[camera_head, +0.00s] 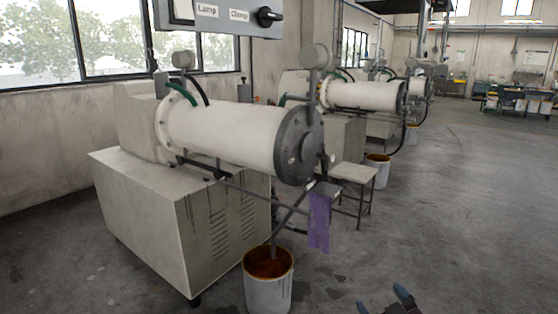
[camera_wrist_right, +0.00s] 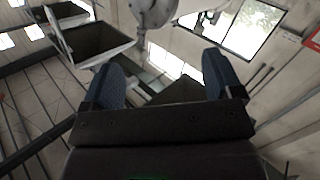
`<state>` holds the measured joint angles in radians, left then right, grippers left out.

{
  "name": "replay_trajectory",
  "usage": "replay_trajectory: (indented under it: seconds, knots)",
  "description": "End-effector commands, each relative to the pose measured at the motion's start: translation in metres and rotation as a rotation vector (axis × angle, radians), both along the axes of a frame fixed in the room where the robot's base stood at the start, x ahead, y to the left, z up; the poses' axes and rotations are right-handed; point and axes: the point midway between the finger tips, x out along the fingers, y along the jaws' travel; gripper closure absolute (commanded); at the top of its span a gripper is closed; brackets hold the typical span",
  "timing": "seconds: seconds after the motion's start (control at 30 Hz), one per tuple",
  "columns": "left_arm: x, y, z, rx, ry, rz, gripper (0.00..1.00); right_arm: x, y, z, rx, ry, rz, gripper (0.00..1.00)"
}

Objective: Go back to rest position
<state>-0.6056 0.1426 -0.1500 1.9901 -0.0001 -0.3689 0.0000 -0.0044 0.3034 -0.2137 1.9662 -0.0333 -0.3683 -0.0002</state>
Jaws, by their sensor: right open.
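My right gripper (camera_head: 383,299) shows at the bottom edge of the head view, right of centre, low over the grey floor. Its two blue fingers are spread apart with nothing between them. In the right wrist view the same gripper (camera_wrist_right: 160,68) shows both blue fingers wide apart and empty, with walls, a window and ceiling parts behind them. It touches nothing that I can see. My left gripper is not in the head view.
A white horizontal mill (camera_head: 225,135) on a cabinet (camera_head: 180,215) stands left of centre. A paint bucket (camera_head: 268,290) stands below its end, left of my right gripper. A purple cloth (camera_head: 319,220) hangs there. A stool (camera_head: 353,174) stands behind. The floor at right is clear.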

Motion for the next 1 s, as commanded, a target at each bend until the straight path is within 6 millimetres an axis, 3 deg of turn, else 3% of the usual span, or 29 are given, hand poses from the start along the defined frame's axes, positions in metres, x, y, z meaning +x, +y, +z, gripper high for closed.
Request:
replay_trajectory:
  seconds: [0.03,0.3,0.5,0.6,0.77,1.0]
  knots:
    - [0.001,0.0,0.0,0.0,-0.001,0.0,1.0,-0.018,-0.006,-0.023,0.032,0.051,-0.023,0.15]
    - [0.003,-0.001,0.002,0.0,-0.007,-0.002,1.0,-0.114,-0.036,-0.118,0.128,0.275,-0.154,0.15]
    - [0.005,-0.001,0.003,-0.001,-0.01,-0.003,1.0,-0.19,-0.05,-0.173,0.16,0.428,-0.241,0.15]
    - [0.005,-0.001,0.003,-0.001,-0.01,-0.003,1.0,-0.218,-0.052,-0.188,0.167,0.48,-0.264,0.15]
    - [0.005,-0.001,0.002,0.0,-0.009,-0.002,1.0,-0.239,-0.055,-0.2,0.165,0.519,-0.281,0.15]
    - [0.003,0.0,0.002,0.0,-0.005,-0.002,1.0,-0.242,-0.056,-0.201,0.164,0.524,-0.283,0.15]
